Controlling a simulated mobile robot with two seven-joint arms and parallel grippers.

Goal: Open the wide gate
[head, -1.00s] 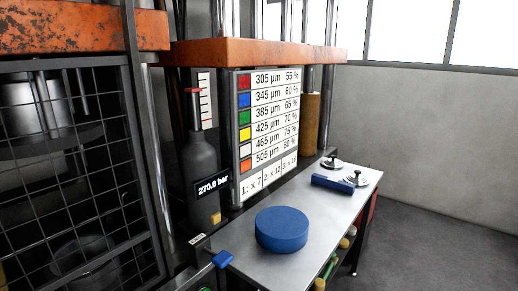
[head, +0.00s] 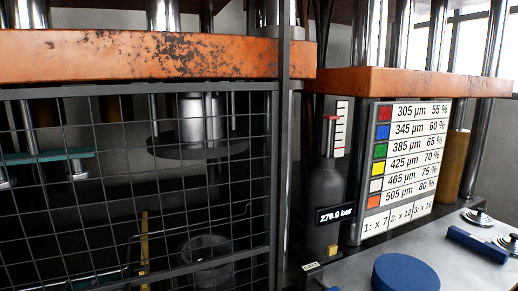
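The wide gate (head: 110,190) is a dark wire-mesh panel in a dark frame, filling the left half of the head view below an orange, rust-worn beam (head: 140,55). Its right frame post (head: 281,150) stands upright beside the bottle stand. The mesh appears closed across the press opening, though its left and lower edges are out of view. Behind it I see a round press plate (head: 197,147) on a metal cylinder, a clear bucket-like vessel (head: 207,262) and a yellow upright part (head: 144,245). Neither of my grippers is in view.
On the right, a metal table (head: 345,272) bears a blue round block (head: 405,274), a blue bar (head: 477,244) and metal weights (head: 478,217). A grey bottle (head: 325,195) with a 270.0 bar display and a colour chart (head: 405,160) stand behind it.

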